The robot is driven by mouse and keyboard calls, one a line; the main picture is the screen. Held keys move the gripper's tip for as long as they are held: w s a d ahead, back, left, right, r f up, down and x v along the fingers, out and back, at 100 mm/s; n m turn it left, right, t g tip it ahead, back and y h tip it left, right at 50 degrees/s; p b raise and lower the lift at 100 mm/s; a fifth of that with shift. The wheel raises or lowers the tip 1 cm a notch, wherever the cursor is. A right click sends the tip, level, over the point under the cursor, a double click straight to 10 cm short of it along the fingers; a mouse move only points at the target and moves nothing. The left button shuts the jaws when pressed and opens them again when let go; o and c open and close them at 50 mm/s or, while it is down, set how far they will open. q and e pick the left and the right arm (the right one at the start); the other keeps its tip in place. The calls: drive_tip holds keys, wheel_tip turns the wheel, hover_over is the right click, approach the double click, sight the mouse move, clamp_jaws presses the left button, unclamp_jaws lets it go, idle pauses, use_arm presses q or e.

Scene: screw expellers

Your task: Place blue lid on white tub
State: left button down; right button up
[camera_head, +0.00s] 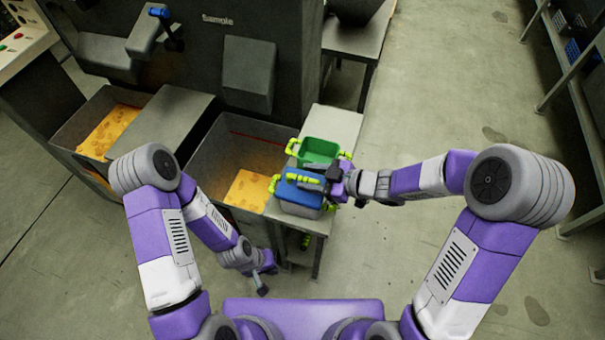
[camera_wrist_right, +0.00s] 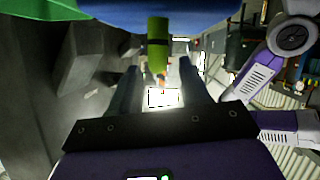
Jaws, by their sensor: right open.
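The blue lid (camera_head: 290,193) sits on top of the white tub (camera_head: 298,210), which shows as a pale wall below it on the narrow table. A yellow-green handle (camera_head: 303,180) lies across the lid. My right gripper (camera_head: 328,180) is open at the lid's right side. In the right wrist view the blue lid (camera_wrist_right: 150,12) spans the top, and the yellow-green handle (camera_wrist_right: 158,45) stands between the two spread fingers. Whether the lid is fully seated is too small to tell. My left gripper (camera_head: 262,285) hangs low, left of the table, away from the tub; its jaws are unclear.
A green tub (camera_head: 318,153) with yellow-green handles stands just behind the white tub; its green edge shows in the right wrist view (camera_wrist_right: 40,6). Grey bins with orange material (camera_head: 248,187) stand left of the table (camera_head: 332,122).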

drive_tip(key=p+v, duration=0.3)
drive_tip(key=v, duration=0.6)
drive_tip(key=shift+d, duration=0.2)
drive_tip(key=shift+s+r, duration=0.1)
